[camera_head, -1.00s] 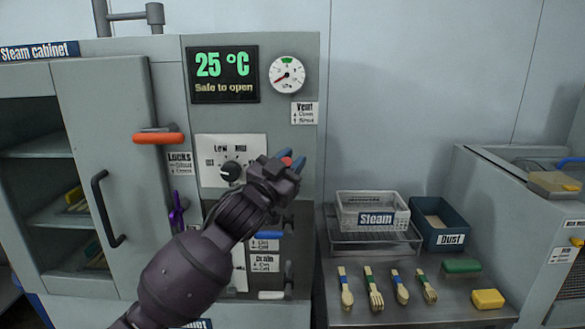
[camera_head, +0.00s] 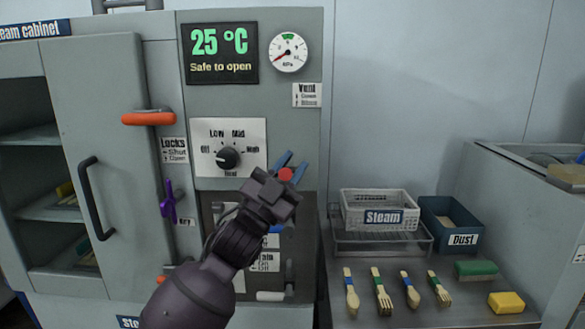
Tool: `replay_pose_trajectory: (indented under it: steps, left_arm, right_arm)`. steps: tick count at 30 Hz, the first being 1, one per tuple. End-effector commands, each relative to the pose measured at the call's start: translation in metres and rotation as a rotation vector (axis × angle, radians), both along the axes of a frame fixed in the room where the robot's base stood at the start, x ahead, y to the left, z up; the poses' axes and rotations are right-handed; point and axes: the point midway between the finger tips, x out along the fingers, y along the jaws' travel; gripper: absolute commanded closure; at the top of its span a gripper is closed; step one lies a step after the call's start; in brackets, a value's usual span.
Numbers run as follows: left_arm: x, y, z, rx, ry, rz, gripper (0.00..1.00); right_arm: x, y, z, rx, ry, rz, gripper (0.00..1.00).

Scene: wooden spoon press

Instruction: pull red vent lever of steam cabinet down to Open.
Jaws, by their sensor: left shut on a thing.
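The steam cabinet (camera_head: 322,120) stands in front of me, its left door ajar and a display reading 25 °C, Safe to open. The Vent label (camera_head: 307,95) is on the right of its front panel. My left gripper (camera_head: 291,166), with blue fingertips, is below that label at the panel's right edge. It is shut on the red vent lever (camera_head: 285,174), of which only the red end shows between the fingers. The rest of the lever is hidden by the gripper. My right gripper is not in view.
An orange door handle (camera_head: 149,118) and a purple key-like piece (camera_head: 168,202) are to the left. On the right bench are a Steam basket (camera_head: 380,197), a blue Dust bin (camera_head: 433,208), several wooden utensils (camera_head: 381,291) and a yellow block (camera_head: 506,302).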

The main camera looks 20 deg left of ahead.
Motion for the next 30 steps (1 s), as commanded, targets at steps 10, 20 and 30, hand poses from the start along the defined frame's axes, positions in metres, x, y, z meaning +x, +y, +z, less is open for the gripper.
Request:
replay_pose_trajectory:
  steps: [10,20,30]
  left_arm:
    - [0.0,-0.001,-0.004,0.007,0.002,0.003,0.65]
    - [0.0,0.0,-0.002,0.005,0.001,0.002,0.5]
    - [-0.02,0.012,-0.024,0.004,0.005,0.003,0.5]
  right_arm:
    - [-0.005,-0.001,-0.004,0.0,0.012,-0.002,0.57]
    - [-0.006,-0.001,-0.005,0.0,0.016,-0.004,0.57]
    - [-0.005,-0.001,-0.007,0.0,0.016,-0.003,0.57]
